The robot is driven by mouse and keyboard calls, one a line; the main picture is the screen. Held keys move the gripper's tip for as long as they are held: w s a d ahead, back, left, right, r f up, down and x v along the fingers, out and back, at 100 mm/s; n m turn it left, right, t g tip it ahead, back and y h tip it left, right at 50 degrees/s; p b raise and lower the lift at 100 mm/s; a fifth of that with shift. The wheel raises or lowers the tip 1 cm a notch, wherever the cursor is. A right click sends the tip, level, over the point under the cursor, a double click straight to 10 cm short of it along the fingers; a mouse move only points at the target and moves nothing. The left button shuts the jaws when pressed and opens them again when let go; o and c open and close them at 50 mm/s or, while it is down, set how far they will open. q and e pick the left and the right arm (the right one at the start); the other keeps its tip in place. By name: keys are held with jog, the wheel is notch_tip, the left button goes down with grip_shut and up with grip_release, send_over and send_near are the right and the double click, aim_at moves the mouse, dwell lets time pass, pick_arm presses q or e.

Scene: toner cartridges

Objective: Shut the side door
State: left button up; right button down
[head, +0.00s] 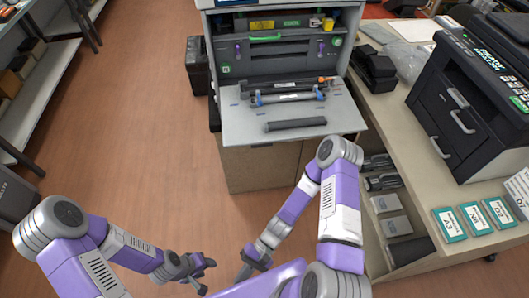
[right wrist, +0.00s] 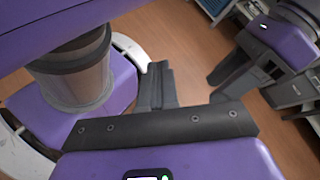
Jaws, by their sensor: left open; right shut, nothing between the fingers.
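The printer (head: 357,18) stands at the back centre with its lower bay exposed. A light grey door panel (head: 346,118) is folded down from the printer, lying open like a shelf. Several dark tube-like parts, including a plain black tube (head: 295,124), lie on the panel. My left gripper (head: 208,276) is open and empty, low in the head view, well in front of the panel. My right gripper (head: 240,273) is beside it, shut and empty; its fingers also show in the right wrist view (right wrist: 157,85). Neither gripper touches the panel.
A wooden counter (head: 408,128) on the right holds a black machine (head: 467,100) and several labelled boxes (head: 475,217). A black case (head: 197,65) stands left of the printer. Shelving (head: 45,72) lines the far left. The wooden floor (head: 130,120) between is clear.

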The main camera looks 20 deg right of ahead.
jog(key=w+a+r+m+t+y+b, duration=0.1)
jog(key=w+a+r+m+t+y, duration=0.1)
jog(key=w+r+m+t+y, duration=0.85)
jog(key=w+d+f+m+t+h+b, duration=0.1)
jog(key=w+d+m+t+h, duration=0.5)
jog(key=d+m+t+h, duration=0.65)
jog(key=w+d+f+m+t+h+b, duration=0.1)
jog(key=w+d+m+t+h, duration=0.65)
jog(key=h, duration=0.85)
jog(key=w+d+r+m+t+b, duration=0.1)
jog(key=w+r, duration=0.4)
jog(key=r, duration=0.6)
jog(key=shift+d+m+b, duration=0.45)
jog(key=shift+d+m, duration=0.1)
jog(key=shift+m, duration=0.2)
jog(key=shift+t, duration=0.25)
